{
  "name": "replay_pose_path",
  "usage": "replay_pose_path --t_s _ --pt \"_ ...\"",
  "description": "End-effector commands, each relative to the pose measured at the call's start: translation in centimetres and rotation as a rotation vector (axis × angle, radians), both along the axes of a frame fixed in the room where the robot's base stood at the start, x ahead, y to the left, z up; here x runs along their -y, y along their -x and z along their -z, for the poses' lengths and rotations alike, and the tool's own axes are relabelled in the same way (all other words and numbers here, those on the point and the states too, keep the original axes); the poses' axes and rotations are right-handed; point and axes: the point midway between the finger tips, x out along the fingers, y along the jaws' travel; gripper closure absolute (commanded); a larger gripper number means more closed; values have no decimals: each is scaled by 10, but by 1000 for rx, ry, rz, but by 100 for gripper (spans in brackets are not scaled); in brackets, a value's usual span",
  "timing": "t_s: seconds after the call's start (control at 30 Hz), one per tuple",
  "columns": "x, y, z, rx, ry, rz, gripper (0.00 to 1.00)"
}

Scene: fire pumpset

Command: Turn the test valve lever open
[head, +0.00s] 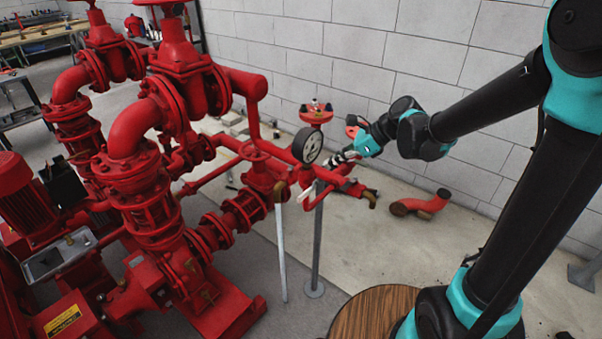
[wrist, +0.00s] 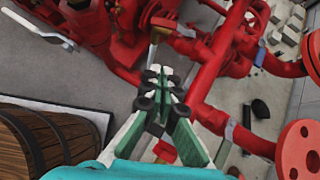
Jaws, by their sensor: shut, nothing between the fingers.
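A red, bent lever-like bar (head: 308,196) hangs from the red pipework just below the round pressure gauge (head: 308,146). I cannot tell for certain that it is the test valve lever. My gripper (head: 335,159) is right of the gauge, close to the red pipes. In the wrist view my gripper (wrist: 160,76) has its fingers together and empty, pointing toward the pipework. Contact with a pipe is not clear.
Large red pumps and valves (head: 130,180) fill the left. A red flange (head: 316,112) stands behind the gauge. A wooden barrel (head: 375,312) stands at the front and also shows in the wrist view (wrist: 40,140). A loose red pipe elbow (head: 425,204) lies by the block wall.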

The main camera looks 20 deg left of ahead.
Motion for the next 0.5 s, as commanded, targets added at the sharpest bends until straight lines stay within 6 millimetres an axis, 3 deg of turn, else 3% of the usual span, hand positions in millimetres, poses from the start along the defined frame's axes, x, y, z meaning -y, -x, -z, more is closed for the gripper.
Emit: replay_pose_path --t_s 0.5 --pt "-60 0 58 -1 1 -5 100"
